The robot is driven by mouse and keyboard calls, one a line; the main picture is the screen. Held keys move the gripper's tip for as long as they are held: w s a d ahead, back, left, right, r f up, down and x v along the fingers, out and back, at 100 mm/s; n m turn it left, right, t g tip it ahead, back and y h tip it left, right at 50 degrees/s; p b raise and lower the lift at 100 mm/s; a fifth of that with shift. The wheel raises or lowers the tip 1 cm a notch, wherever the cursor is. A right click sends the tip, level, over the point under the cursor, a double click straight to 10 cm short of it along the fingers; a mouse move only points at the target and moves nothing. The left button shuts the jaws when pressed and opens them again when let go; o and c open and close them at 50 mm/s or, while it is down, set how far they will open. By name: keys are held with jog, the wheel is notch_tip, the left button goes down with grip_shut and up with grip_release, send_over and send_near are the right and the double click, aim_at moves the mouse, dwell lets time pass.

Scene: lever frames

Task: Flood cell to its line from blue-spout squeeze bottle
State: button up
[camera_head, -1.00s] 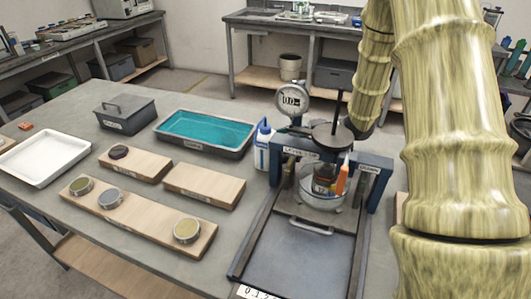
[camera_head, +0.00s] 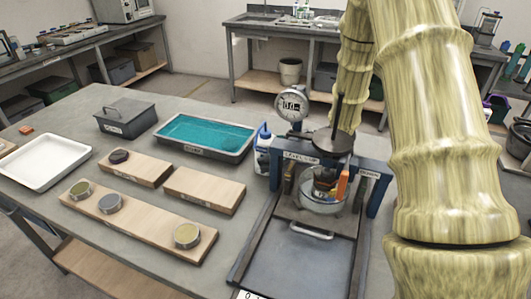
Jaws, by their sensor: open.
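The white squeeze bottle with a blue spout (camera_head: 262,158) stands upright on the table, left of the blue loading frame (camera_head: 299,157). The round, clear-grey cell (camera_head: 321,203) sits inside the frame, partly hidden by its crossbar and posts. A dark block and an orange piece (camera_head: 342,186) show in or just above the cell. The cell's line and any liquid level are too small to tell. My arm comes down from the upper right and passes behind the frame's dark top disk (camera_head: 333,142). My gripper does not show clearly and seems hidden there.
A dial gauge (camera_head: 291,106) stands above the frame. Bare table lies along the front left.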

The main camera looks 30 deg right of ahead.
aim_at(265, 145)
jog(key=shift+c, duration=0.4)
jog(key=c, duration=0.5)
jog(key=shift+r, duration=0.15)
jog(key=shift+r+p, duration=1.4)
jog(key=shift+p, duration=0.35)
